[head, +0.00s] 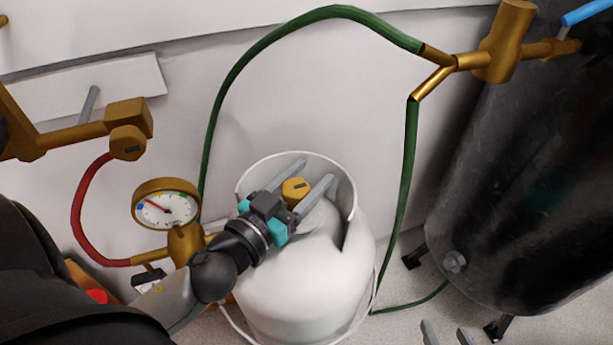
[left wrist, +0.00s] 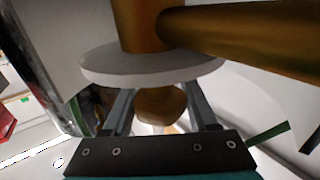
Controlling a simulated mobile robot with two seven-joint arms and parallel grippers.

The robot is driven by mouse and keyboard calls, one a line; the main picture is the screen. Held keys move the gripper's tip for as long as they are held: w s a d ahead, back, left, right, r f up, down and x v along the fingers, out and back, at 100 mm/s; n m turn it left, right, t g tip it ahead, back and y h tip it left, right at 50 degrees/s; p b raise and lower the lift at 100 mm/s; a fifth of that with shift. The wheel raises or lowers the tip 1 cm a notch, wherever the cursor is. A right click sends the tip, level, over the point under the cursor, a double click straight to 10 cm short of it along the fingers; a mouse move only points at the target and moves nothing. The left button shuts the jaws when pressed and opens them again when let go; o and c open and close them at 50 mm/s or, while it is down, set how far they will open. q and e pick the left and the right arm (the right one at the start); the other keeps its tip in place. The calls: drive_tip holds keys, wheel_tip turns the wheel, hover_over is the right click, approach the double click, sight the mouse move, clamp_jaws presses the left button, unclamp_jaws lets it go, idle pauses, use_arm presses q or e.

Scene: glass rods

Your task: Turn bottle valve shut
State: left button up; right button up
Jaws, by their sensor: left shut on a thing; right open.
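The white gas bottle (head: 310,280) stands upright at the middle bottom of the head view, with a round collar around its top. Its brass valve knob (head: 296,189) sits inside the collar. My left gripper (head: 303,184) reaches in from the lower left, with its grey fingers on either side of the knob, shut on it. In the left wrist view a rounded brass knob (left wrist: 160,106) shows between the two fingers, below a pale disc (left wrist: 150,66) and brass pipes. The knob's contact faces are partly hidden. My right gripper (head: 447,333) is open and empty at the bottom edge, only its fingertips showing.
A pressure gauge (head: 166,205) on brass fittings and a red hose (head: 82,210) are left of the bottle. A green hose (head: 228,85) arches above it to a brass splitter (head: 447,66). A dark tank (head: 515,190) stands at right; pale floor (head: 395,310) shows between.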

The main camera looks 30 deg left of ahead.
sight(286, 200)
use_arm(q)
drive_tip(key=shift+r, duration=0.15)
drive_tip(key=o, duration=1.4)
drive_tip(key=shift+s, duration=0.1)
drive_tip(key=s, duration=0.5)
drive_tip(key=shift+s+a+f, duration=0.2)
drive_tip(key=shift+a, duration=0.2)
drive_tip(key=shift+s+a+r, duration=0.1)
drive_tip(key=shift+s, duration=0.8)
